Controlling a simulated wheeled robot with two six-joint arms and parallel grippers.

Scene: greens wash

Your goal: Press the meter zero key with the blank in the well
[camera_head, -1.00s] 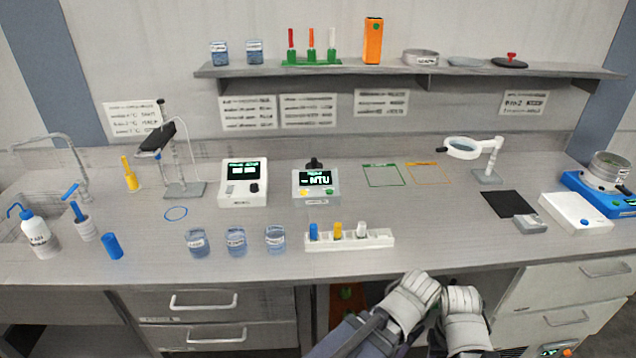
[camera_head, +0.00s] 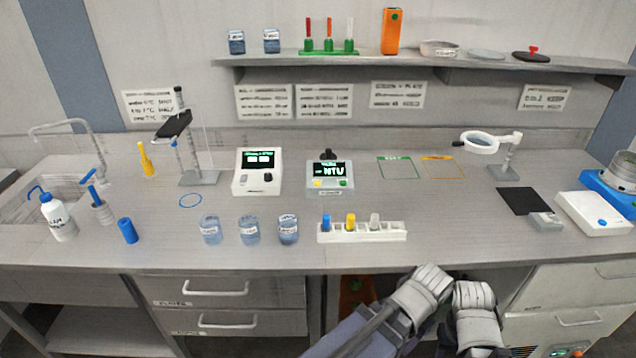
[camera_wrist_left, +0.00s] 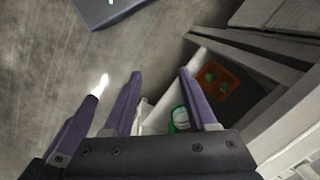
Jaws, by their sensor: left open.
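The meter (camera_head: 329,177) stands mid-bench, with an NTU display, a yellow key (camera_head: 318,184) and a green key (camera_head: 343,183) on its front. I cannot read which is the zero key. A black part (camera_head: 327,155) sits at its top rear; the inside of the well is hidden. A white rack (camera_head: 385,236) in front holds vials with blue (camera_head: 326,222), yellow (camera_head: 350,221) and grey (camera_head: 374,221) caps; I cannot tell which is the blank. My left gripper (camera_wrist_left: 157,85) shows open and empty in the left wrist view. My right gripper's fingers are not visible.
Several labelled jars (camera_head: 249,231) stand left of the rack. A second white instrument (camera_head: 257,172) is left of the meter. A magnifier stand (camera_head: 508,165) and black mat (camera_head: 523,201) are at right. Bench between rack and meter is clear.

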